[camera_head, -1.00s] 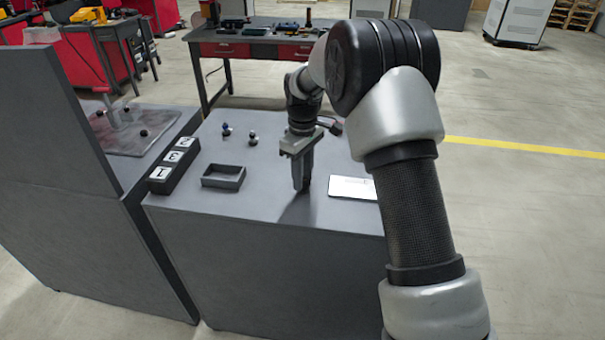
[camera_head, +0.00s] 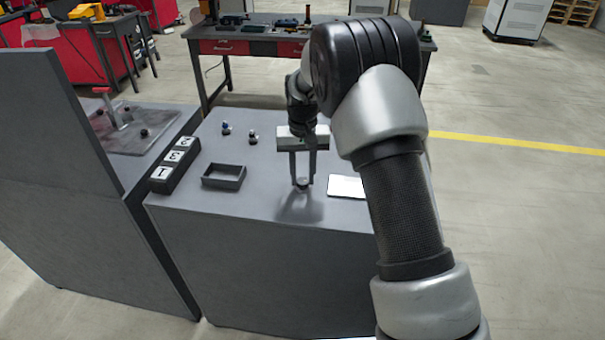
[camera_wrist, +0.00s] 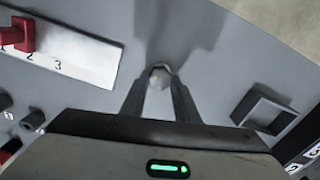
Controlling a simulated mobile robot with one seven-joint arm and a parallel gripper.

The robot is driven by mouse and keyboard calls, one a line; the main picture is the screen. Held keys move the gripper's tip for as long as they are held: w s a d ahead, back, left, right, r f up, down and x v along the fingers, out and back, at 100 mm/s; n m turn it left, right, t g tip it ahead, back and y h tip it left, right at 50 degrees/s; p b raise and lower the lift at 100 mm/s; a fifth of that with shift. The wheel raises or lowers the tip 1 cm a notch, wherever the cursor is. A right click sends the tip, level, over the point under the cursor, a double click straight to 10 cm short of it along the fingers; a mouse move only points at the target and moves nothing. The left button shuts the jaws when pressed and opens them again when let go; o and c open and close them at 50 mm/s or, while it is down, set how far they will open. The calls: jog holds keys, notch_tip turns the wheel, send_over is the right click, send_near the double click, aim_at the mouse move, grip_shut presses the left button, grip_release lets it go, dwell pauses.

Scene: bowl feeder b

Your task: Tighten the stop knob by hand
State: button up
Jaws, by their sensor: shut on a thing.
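My gripper (camera_head: 303,183) points down at the top of the grey bench, near its front edge, with its fingers seen side by side. In the wrist view its fingertips (camera_wrist: 160,72) are shut on a small round part (camera_wrist: 159,77) at the bench top. This part looks like the stop knob; the fingers hide its sides, and I cannot tell how tightly it sits. In the head view only a small dark shape shows between the fingertips.
A white plate (camera_head: 346,187) lies right of my gripper; the wrist view shows numbers and a red part (camera_wrist: 24,34) on it. Left are an open dark tray (camera_head: 223,177) and a numbered block (camera_head: 175,165). Two small knobs (camera_head: 252,136) (camera_head: 226,129) stand behind the tray.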

aim_at(303, 180)
jog(key=shift+m, duration=0.8)
jog(key=o, duration=1)
jog(key=shift+o, duration=0.2)
jog(key=shift+r, duration=0.1)
notch_tip(303, 180, up, 17)
jog(key=p, duration=0.1)
jog(key=shift+r, duration=0.2)
